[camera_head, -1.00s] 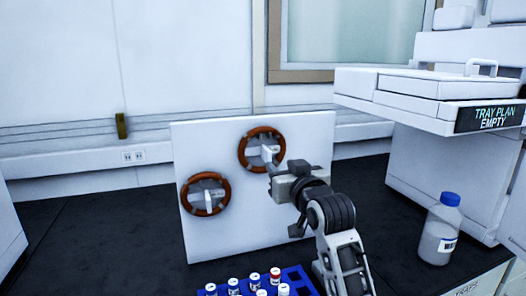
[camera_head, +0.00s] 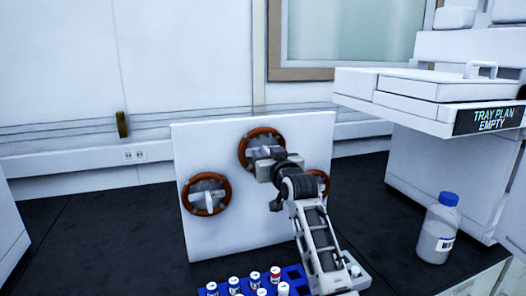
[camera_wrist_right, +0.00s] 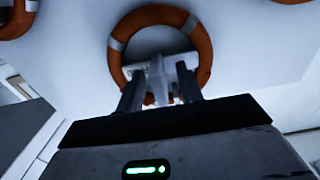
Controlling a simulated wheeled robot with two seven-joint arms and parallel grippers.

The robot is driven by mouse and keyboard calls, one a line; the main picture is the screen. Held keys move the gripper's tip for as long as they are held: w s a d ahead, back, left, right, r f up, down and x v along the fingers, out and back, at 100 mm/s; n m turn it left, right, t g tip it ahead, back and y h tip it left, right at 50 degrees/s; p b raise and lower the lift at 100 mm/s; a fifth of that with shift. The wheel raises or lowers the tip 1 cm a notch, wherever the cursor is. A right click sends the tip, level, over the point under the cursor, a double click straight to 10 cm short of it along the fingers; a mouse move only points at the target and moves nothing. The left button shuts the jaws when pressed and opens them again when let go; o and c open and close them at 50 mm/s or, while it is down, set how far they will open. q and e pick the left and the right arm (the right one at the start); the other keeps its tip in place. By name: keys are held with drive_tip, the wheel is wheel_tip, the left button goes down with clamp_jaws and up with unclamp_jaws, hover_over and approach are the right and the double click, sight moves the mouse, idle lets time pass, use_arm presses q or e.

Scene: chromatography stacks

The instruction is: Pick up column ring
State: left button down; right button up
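Orange-brown rings are on an upright white panel (camera_head: 250,222) in the head view. One ring (camera_head: 243,146) is at the top middle, another (camera_head: 226,190) at the left. A third (camera_head: 325,183) is at the right, mostly hidden by my right arm. My right gripper (camera_head: 264,156) is at the top ring's middle and covers its lower right part. In the right wrist view, my right gripper (camera_wrist_right: 159,76) has its two fingers apart, one each side of a pale post inside the ring (camera_wrist_right: 118,60). I cannot tell whether they touch it. My left gripper is not in view.
A blue rack (camera_head: 292,273) with several capped vials stands in front of the panel. A blue-capped bottle (camera_head: 437,236) and a large white instrument (camera_head: 430,160) are at the right. The dark counter (camera_head: 95,235) left of the panel is clear.

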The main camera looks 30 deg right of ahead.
clamp_jaws()
drive_tip(key=shift+s+r, duration=0.1)
drive_tip(key=shift+r, duration=0.05)
drive_tip(key=shift+s+r, duration=0.2)
drive_tip(key=shift+s, duration=0.05)
drive_tip(key=s+a+r+p, duration=0.1)
drive_tip(key=s+a+r, duration=0.2)
drive_tip(key=s+r, duration=0.6)
drive_tip(key=v, duration=0.4)
drive_tip(key=shift+d, duration=0.35)
